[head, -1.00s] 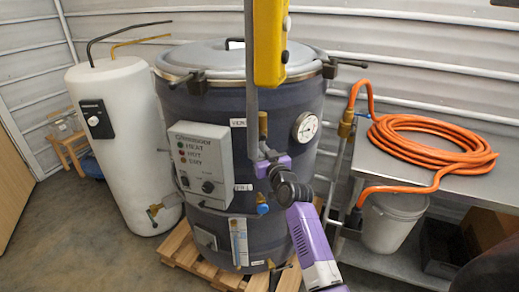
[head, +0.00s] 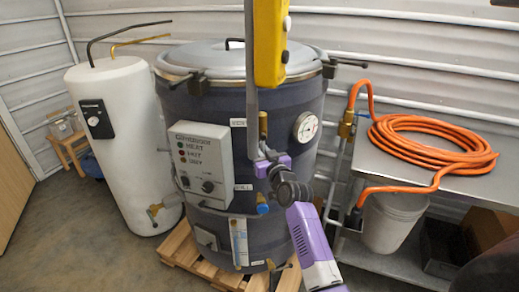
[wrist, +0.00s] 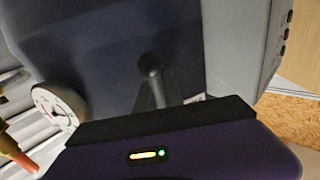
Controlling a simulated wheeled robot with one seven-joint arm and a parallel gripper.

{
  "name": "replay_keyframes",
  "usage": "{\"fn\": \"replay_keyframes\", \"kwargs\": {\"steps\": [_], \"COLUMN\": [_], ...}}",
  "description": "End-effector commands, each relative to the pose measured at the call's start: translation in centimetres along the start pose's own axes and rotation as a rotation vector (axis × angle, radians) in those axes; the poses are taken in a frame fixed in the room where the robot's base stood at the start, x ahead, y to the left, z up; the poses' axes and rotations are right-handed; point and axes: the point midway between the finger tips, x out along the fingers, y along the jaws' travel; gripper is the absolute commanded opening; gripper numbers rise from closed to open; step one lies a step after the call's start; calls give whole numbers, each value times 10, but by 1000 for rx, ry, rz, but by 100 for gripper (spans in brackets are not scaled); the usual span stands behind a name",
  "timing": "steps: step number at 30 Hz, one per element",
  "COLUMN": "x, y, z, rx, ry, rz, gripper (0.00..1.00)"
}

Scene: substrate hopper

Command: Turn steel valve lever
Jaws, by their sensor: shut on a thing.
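The steel valve lever shows in the wrist view (wrist: 158,88) as a short dark grey bar with a rounded knob at its end, against the dark hopper wall. In the head view it is mostly hidden by my gripper. My gripper (head: 264,156) is at the front of the dark hopper (head: 285,190), just below a brass fitting (head: 263,124). The gripper is shut on the lever. In the wrist view, its black front edge hides the lever's lower part. A blue-handled valve (head: 262,209) sits lower on the hopper, apart from my gripper.
A control box (head: 202,160) is left of my gripper and a round gauge (head: 305,126) is right. A yellow pendant (head: 270,45) hangs in front of the hopper. A steel table (head: 470,185) with an orange hose (head: 430,140) stands right, a white tank (head: 125,150) left.

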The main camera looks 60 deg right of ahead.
Motion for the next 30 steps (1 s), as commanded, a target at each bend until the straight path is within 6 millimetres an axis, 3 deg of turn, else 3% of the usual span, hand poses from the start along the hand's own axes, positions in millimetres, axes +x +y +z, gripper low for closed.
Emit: {"fn": "replay_keyframes", "kwargs": {"steps": [19, 30], "x": [0, -2], "y": [1, 9], "z": [1, 2], "rx": [-19, -222], "ry": [-3, -42], "rz": [0, 1], "gripper": [0, 0]}}
